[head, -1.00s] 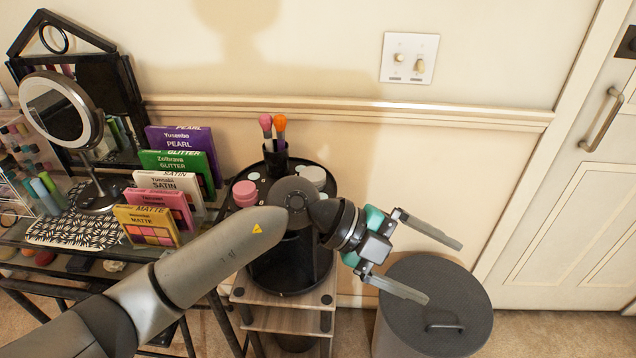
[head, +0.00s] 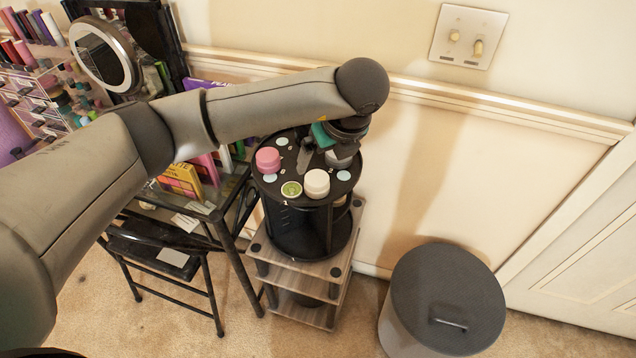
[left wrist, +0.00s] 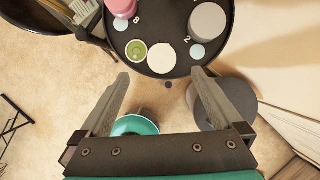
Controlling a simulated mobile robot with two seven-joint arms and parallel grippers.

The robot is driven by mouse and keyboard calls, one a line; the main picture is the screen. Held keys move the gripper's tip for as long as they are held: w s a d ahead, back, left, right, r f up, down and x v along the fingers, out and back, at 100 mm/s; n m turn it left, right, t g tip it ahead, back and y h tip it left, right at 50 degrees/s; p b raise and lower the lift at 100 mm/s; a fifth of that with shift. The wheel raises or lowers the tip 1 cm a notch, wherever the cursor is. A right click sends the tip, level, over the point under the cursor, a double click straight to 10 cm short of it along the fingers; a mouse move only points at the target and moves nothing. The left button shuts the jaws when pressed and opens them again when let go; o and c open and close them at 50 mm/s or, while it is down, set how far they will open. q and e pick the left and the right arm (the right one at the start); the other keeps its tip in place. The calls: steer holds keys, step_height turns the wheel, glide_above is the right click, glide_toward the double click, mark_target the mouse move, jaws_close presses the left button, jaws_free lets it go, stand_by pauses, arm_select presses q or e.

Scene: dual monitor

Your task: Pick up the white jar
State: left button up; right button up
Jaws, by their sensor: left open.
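A cream-white jar (head: 316,182) stands upright at the front of a round black stand top (head: 345,186). A greyer white jar (head: 341,160) stands behind it, partly hidden by my left gripper. My left gripper (head: 318,156) is open and over the back of the stand in the head view; one finger shows clearly, the other is mostly hidden. In the left wrist view, the cream-white jar (left wrist: 161,57) lies just beyond and between the two spread fingertips (left wrist: 160,75), with nothing held. The greyer jar (left wrist: 208,22) is farther off to the right. My right gripper is not in view.
A wall is behind. A grey lidded bin (head: 445,290) stands at right. A cluttered table with palettes (head: 181,182) is at left.

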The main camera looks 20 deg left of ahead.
mark_target(318, 179)
arm_select(q)
steer(key=x, duration=0.6)
steer(key=b+x, duration=0.1)
steer(key=x, duration=0.2)
steer(key=shift+s+d+f, duration=0.1)
steer(key=shift+d+f, duration=0.15)
steer(key=c, duration=1.4)
